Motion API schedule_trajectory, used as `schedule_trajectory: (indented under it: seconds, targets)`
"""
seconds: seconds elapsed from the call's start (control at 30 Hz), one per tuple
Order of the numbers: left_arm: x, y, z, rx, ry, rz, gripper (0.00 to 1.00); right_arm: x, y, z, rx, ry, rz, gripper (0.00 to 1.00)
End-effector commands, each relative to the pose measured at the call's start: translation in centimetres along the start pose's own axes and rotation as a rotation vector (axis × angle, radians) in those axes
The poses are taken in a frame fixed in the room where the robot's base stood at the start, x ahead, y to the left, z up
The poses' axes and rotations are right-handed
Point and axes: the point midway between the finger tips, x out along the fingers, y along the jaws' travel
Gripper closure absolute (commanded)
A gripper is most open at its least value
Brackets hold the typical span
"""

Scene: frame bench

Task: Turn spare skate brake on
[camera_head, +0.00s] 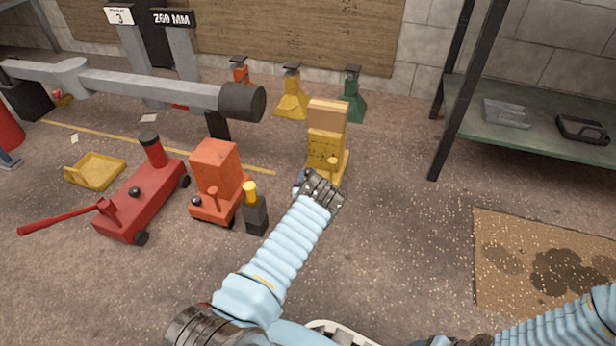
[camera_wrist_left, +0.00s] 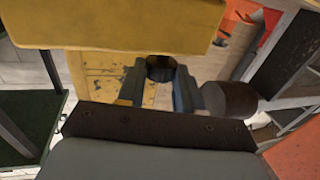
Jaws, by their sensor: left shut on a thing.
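The yellow skate (camera_head: 324,150), a boxy body with a tan block (camera_head: 327,112) on top, stands on the floor at centre. I take it for the spare skate, though no label is readable. My left gripper (camera_head: 312,182) is at its near lower side. In the left wrist view, its fingers (camera_wrist_left: 160,88) are closed around a dark round knob (camera_wrist_left: 160,68) under a yellow overhang (camera_wrist_left: 120,24). I cannot tell the brake's setting. My right gripper (camera_head: 450,341) shows only as a dark part at the bottom edge, its fingers hidden.
An orange skate (camera_head: 215,165), a dark post with a yellow cap (camera_head: 255,215) and a red jack (camera_head: 140,200) stand to the left. Yellow, green and orange stands (camera_head: 292,98) are behind. A shelf (camera_head: 530,125) and stained mat (camera_head: 540,260) are right. Floor between is clear.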

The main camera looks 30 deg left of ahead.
Motion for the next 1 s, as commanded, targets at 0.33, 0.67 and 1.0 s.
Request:
schedule_trajectory:
  seconds: [0.33,0.67,1.0]
  targets:
    - [0.0,0.5,0.0,-0.004,-0.001,-0.174,0.95,0.0,0.0,0.0,0.000,0.000,0.000,0.39]
    - [0.2,1.1,0.1,-0.005,-0.002,-0.436,0.95,0.0,0.0,0.0,0.000,0.000,0.000,0.39]
    - [0.4,1.4,0.1,-0.002,-0.001,-0.624,0.95,0.0,0.0,0.0,0.000,0.000,0.000,0.39]
